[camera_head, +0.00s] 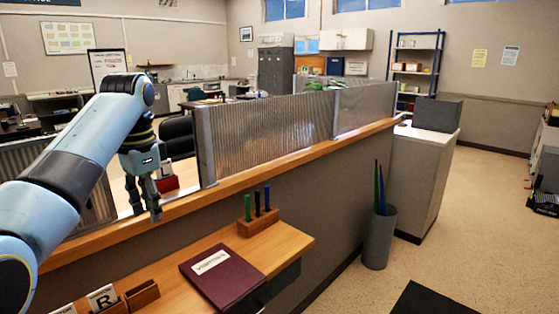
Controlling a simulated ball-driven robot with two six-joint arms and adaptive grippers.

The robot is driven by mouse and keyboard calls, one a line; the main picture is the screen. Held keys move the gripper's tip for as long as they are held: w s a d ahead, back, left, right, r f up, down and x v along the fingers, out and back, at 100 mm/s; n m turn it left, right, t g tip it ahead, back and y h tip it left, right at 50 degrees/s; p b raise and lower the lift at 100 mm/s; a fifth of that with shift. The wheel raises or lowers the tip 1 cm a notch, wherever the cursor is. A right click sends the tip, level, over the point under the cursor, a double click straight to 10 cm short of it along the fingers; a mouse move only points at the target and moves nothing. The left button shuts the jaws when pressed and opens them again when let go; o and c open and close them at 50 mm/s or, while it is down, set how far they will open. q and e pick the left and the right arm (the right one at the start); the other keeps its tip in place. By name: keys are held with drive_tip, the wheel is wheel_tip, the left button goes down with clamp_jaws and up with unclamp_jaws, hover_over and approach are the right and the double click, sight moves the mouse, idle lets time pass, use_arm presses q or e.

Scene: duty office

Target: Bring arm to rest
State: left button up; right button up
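My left arm comes in from the left, light blue, bent with its elbow high. My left gripper (146,203) points down over the wooden counter ledge, at the gap left of the ribbed screen. Its two fingers look spread apart, with nothing seen between them. A small red and white item (167,183) shows just behind the gripper; I cannot tell whether it touches. My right gripper is not in view.
A lower wooden shelf (285,243) holds a maroon book (221,276), a pen block (258,222) and small wooden holders (142,294). The ribbed screen (268,135) stands right of the gripper. A grey bin (379,238) stands on the open floor at right.

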use_arm(q)
drive_tip(key=s+f+n+t, duration=0.1)
drive_tip(key=s+f+n, duration=0.1)
drive_tip(key=s+f, duration=0.55)
drive_tip(key=s+f+n+t, duration=0.1)
drive_tip(key=s+f, duration=0.4)
drive_tip(key=s, duration=0.5)
drive_tip(key=s+d+r+n+t, duration=0.1)
drive_tip(key=s+r+n, duration=0.1)
drive_tip(key=s, duration=0.7)
drive_tip(key=s+d+r+n, duration=0.1)
drive_tip(key=s+r, duration=0.1)
drive_tip(key=s, duration=0.7)
drive_tip(key=s+a+f+g+b, duration=0.2)
drive_tip(key=f+b, duration=1.2)
drive_tip(key=f, duration=2.9)
drive_tip(key=s+a+f+b, duration=0.1)
drive_tip(key=s+f+b, duration=0.4)
drive_tip(key=s+f, duration=0.4)
drive_tip(key=s+a+f+b, duration=0.1)
drive_tip(key=s+f+b, duration=0.4)
drive_tip(key=f, duration=1)
drive_tip(key=s, duration=0.3)
drive_tip(key=shift+s+n, duration=0.3)
drive_tip(key=shift+s, duration=0.1)
